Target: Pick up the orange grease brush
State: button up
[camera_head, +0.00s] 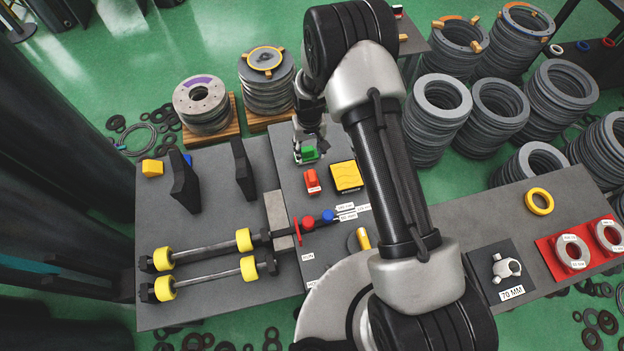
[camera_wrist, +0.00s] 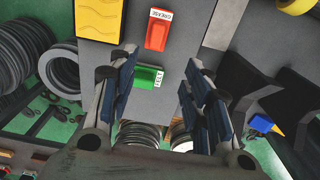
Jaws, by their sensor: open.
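The orange grease brush shows as an orange-red block with a white label reading GREASE. It lies on the grey table in the head view (camera_head: 312,182) and at the top middle of the wrist view (camera_wrist: 156,36). My gripper (camera_head: 308,154) is over the table near a green block (camera_head: 306,153), partly hidden by my arm. In the wrist view my gripper (camera_wrist: 160,62) is open, with dark blue-padded fingers on either side and nothing held. The green block (camera_wrist: 146,77) shows between the fingers; the brush is just beyond the fingertips.
A yellow block (camera_head: 346,176) lies right of the brush. Red and blue round knobs (camera_head: 318,219) are in front of it. Black upright plates (camera_head: 243,168) and yellow-collared bars (camera_head: 208,250) occupy the left table. Stacks of grey rings (camera_head: 437,118) stand on the floor to the right.

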aim_at(312, 176)
notch_tip(312, 176, down, 12)
jog(key=b, duration=0.3)
jog(key=shift+f, duration=0.25)
jog(key=f+b, duration=0.1)
jog(key=f, duration=0.2)
jog(key=f+b, duration=0.1)
jog(key=f, duration=0.1)
jog(key=shift+s+d+f+b, duration=0.1)
jog(key=shift+d+f+b, duration=0.05)
jog(key=shift+d+b, duration=0.25)
jog(key=shift+c, duration=0.4)
grip_shut()
